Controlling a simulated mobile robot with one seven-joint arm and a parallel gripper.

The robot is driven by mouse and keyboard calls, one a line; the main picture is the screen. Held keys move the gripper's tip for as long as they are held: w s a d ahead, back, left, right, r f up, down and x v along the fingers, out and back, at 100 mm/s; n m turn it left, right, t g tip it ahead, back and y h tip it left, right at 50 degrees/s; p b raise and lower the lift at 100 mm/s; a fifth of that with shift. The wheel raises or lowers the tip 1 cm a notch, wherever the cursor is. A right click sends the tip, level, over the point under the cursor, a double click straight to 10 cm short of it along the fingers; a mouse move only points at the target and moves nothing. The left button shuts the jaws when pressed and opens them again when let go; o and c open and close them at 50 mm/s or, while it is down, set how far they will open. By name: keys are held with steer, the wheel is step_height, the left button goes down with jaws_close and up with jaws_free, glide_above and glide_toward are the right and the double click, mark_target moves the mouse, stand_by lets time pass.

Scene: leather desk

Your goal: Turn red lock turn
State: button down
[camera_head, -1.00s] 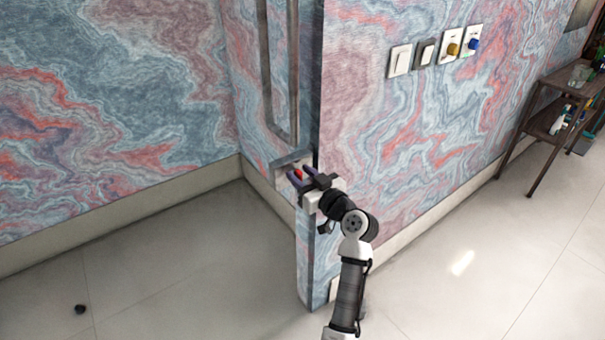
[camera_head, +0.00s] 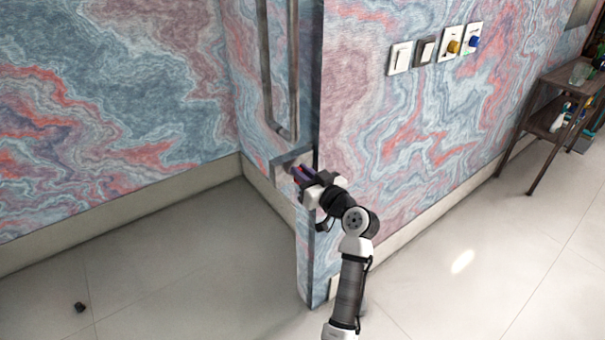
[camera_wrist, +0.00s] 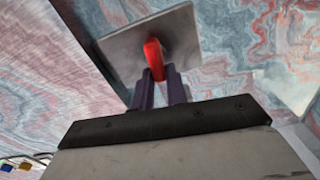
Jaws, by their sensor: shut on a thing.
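The red lock turn (camera_wrist: 154,58) sticks out from a grey metal plate (camera_wrist: 182,33) in the wrist view. My gripper (camera_wrist: 162,78) has its two purple fingers closed on either side of the red turn, near its lower end. In the head view, my gripper (camera_head: 297,172) reaches to the plate on the narrow wall face, below a long metal handle (camera_head: 281,132). The red turn is mostly hidden by the fingers there.
Several switches (camera_head: 425,50), among them a yellow knob (camera_head: 453,47) and a blue knob (camera_head: 474,42), are on the wall at upper right. A dark shelf (camera_head: 545,120) stands at far right. A small dark object (camera_head: 80,307) lies on the open floor at left.

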steer(key=shift+w+d+f+m+p, duration=0.3)
steer(key=shift+m+p, duration=0.5)
steer(key=shift+m, duration=1.95)
steer(key=shift+d+f+m+p, duration=0.1)
steer(key=shift+f+m+p, duration=0.5)
steer(key=shift+m, duration=2.1)
steer(key=shift+w+d+f+m+p, duration=0.2)
steer(key=shift+m+p, duration=0.8)
steer(key=shift+m, duration=1.75)
steer(key=c, duration=1.4)
jaws_free()
steer(key=shift+r, duration=0.1)
steer(key=shift+s, duration=0.1)
steer(key=b+v, duration=0.4)
steer(key=v, duration=0.9)
steer(key=shift+s+d, duration=0.25)
steer(key=shift+s, duration=0.05)
